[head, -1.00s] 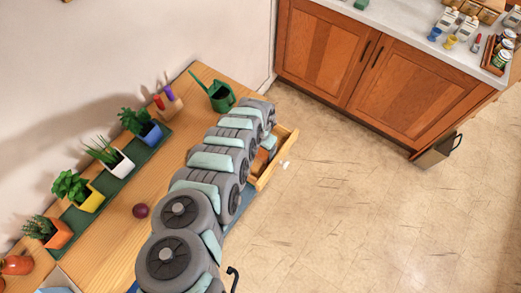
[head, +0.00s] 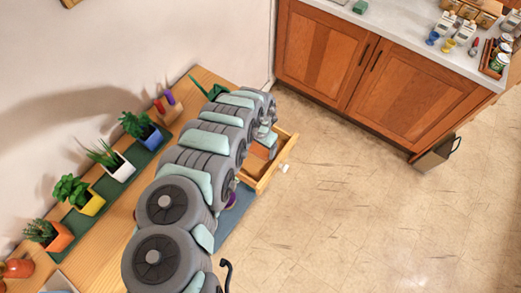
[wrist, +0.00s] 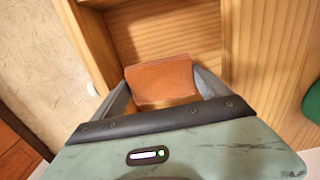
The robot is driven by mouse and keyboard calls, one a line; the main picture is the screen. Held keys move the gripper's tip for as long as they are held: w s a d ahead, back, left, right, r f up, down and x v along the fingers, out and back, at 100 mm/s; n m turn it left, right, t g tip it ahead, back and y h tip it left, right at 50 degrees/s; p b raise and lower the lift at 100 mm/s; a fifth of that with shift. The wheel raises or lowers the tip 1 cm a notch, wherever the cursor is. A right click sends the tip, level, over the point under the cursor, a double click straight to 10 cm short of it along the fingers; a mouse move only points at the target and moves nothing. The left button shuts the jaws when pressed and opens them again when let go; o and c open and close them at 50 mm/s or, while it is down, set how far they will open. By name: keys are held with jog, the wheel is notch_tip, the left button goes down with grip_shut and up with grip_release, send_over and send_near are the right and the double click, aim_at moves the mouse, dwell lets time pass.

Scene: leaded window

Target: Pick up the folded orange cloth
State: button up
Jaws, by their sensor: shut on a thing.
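The folded orange cloth (wrist: 162,80), a brownish-orange flat bundle, shows in the wrist view between the two grey fingers of my gripper (wrist: 164,90). The fingers are shut on it from its left and right sides. Its lower part is hidden by my gripper's body. The cloth is held over or in the open wooden drawer (head: 281,163); its exact height cannot be told.
Potted plants (head: 88,199) stand in a row along the wall on the wooden counter (head: 211,79). A green watering can (head: 212,88) is partly hidden behind my arm. A small purple thing (head: 232,200) shows beside my arm. The floor (head: 370,210) to the right is clear.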

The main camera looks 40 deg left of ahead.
aim_at(260, 148)
notch_tip(260, 148, up, 15)
jog(key=p, duration=0.1)
jog(key=shift+r, duration=0.15)
dwell(0.3)
